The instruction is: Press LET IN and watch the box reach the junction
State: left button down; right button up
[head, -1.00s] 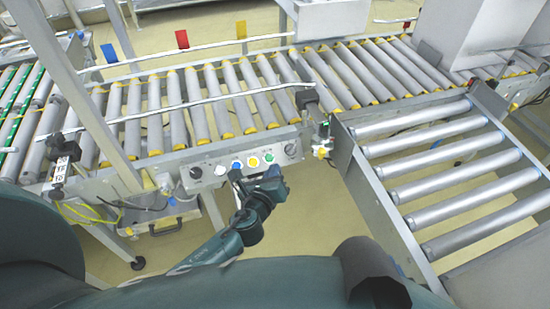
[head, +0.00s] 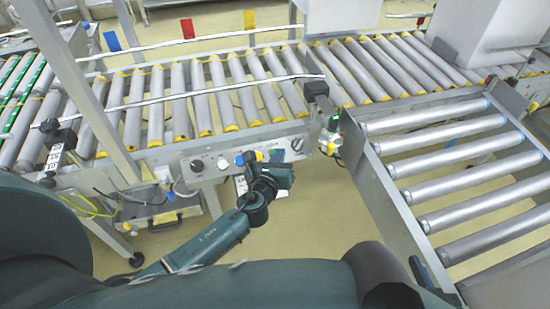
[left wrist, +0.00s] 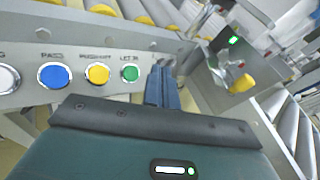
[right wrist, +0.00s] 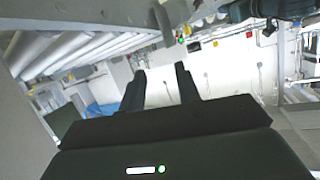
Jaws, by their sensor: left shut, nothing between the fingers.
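The green LET IN button (left wrist: 130,73) is at the right end of a row of labelled buttons on the grey control panel (head: 212,165). My left gripper (left wrist: 163,70) is shut and empty, its fingertips close to the panel just right of that button in the left wrist view. I cannot tell whether they touch the panel. In the head view the left gripper (head: 270,168) covers the green button. A large pale box (head: 490,28) stands at the upper right on the roller conveyor. My right gripper (right wrist: 160,75) is open and empty, seen in the right wrist view.
The blue PASS button (left wrist: 54,75) and a yellow button (left wrist: 97,74) sit beside LET IN. A roller conveyor (head: 205,105) runs behind the panel, and a side conveyor (head: 450,155) joins it at the right. A post (head: 85,90) stands at the left.

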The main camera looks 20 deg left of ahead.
pick_arm(q)
jog(key=shift+w+a+f+b, duration=0.45)
jog(key=shift+w+f+b, duration=0.2)
jog(key=shift+f, duration=0.2)
jog(key=shift+w+a+f+b, duration=0.4)
jog(key=shift+w+f+b, duration=0.25)
jog(key=shift+f, duration=0.2)
pick_arm(e)
jog(key=shift+w+a+f+n, duration=0.1)
jog(key=shift+a+f+n, duration=0.1)
jog(key=shift+f, duration=0.35)
jog(key=shift+w+a+f+n, duration=0.1)
jog(key=shift+f+n, duration=0.1)
jog(key=shift+f, duration=0.35)
pick_arm(q)
jog(key=shift+f, duration=0.15)
pick_arm(e)
jog(key=shift+f, duration=0.15)
pick_arm(q)
jog(key=shift+w+a+f, duration=0.15)
jog(key=shift+w+f, duration=0.05)
pick_arm(e)
jog(key=shift+f, duration=0.15)
